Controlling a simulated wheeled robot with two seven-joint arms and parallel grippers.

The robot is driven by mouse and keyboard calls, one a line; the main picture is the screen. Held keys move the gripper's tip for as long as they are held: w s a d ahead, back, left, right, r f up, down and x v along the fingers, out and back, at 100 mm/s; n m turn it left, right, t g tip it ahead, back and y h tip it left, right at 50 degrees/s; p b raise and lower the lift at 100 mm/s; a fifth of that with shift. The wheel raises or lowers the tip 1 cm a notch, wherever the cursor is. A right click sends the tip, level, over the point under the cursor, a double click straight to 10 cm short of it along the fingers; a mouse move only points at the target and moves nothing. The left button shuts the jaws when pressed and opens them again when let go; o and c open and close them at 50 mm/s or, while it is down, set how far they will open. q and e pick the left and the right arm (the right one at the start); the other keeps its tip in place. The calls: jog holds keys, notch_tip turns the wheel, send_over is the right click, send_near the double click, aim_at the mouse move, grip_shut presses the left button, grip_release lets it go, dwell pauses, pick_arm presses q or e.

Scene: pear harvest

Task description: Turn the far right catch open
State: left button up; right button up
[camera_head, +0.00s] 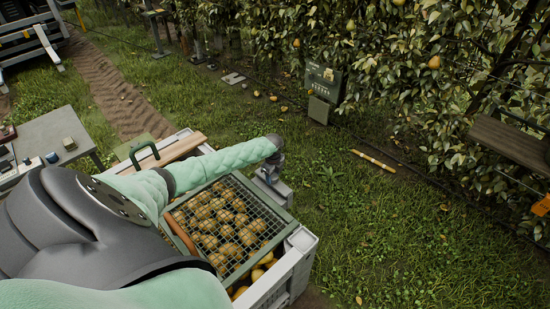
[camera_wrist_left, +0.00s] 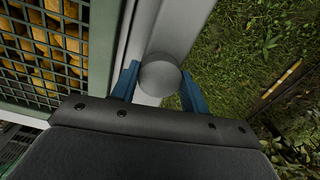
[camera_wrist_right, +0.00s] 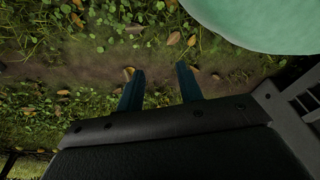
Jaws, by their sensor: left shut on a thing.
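The round grey catch knob (camera_wrist_left: 160,75) sits on the pale rim of the bin, beside the mesh lid, in the left wrist view. My left gripper (camera_wrist_left: 158,82) has its two blue fingers on either side of the knob and is shut on it. In the head view my left gripper (camera_head: 273,174) is at the bin's far right corner, and the catch is mostly hidden by it. The green mesh lid (camera_head: 283,219) lies over pears in the grey bin (camera_head: 292,264). My right gripper (camera_wrist_right: 160,82) is open and empty above leafy ground.
A grey table (camera_head: 50,132) with small items stands at the left. Pear trees line the far side, with a dark green box (camera_head: 323,80) below them. A yellow stick (camera_head: 373,160) lies on the grass.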

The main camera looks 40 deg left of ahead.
aim_at(273, 176)
pick_arm(q)
jog(key=shift+r, duration=0.1)
jog(key=o, duration=1.4)
jog(key=shift+r, duration=0.25)
notch_tip(273, 176, up, 6)
jog(key=shift+f+b, duration=0.25)
jog(key=shift+b, duration=1)
jog(key=shift+r, duration=0.85)
pick_arm(e)
jog(key=w+a+r, duration=0.2)
jog(key=w+r, duration=0.2)
jog(key=shift+a+r, duration=0.15)
jog(key=shift+r, duration=0.1)
